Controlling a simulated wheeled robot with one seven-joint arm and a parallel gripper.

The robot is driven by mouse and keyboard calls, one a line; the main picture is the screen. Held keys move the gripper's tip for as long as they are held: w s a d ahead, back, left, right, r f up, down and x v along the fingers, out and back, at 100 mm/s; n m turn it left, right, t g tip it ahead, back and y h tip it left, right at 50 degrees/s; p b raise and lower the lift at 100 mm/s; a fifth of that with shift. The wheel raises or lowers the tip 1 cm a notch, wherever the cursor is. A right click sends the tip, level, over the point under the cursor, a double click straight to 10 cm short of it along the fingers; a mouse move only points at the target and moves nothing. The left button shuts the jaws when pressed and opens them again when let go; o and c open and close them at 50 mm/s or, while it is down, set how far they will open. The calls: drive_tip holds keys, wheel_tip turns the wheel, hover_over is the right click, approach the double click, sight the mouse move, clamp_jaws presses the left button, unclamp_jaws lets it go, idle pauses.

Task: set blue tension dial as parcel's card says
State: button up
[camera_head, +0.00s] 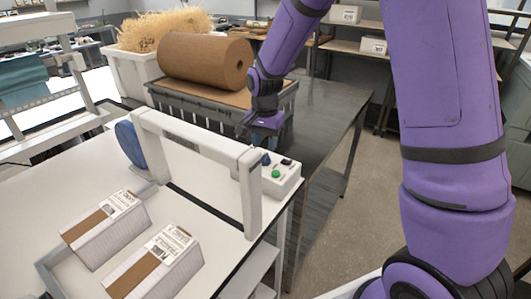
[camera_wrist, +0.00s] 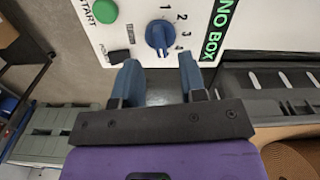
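The blue tension dial (camera_wrist: 158,35) is on a white control panel, with the numbers 1 to 4 on an arc beside it. Its setting is unclear. In the head view the dial (camera_head: 266,159) is small on the control box (camera_head: 284,183). My gripper (camera_wrist: 159,66) is open and empty, its two blue fingers apart and pointing towards the dial. In the head view my gripper (camera_head: 263,134) hangs just beyond the box. Two parcels (camera_head: 92,240) (camera_head: 143,285) lie on the white table, each with a printed card (camera_head: 117,203) (camera_head: 168,245). The card text is too small to read.
A green START button (camera_wrist: 105,11) and a dark switch (camera_wrist: 119,56) are near the dial. A white arch (camera_head: 200,142) spans the table (camera_head: 95,165). Behind my gripper is a dark crate (camera_head: 215,112) under a brown paper roll (camera_head: 205,62). Floor at right is clear.

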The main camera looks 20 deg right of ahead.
sight(265, 155)
drive_tip(key=shift+f, duration=2.05)
clamp_jaws()
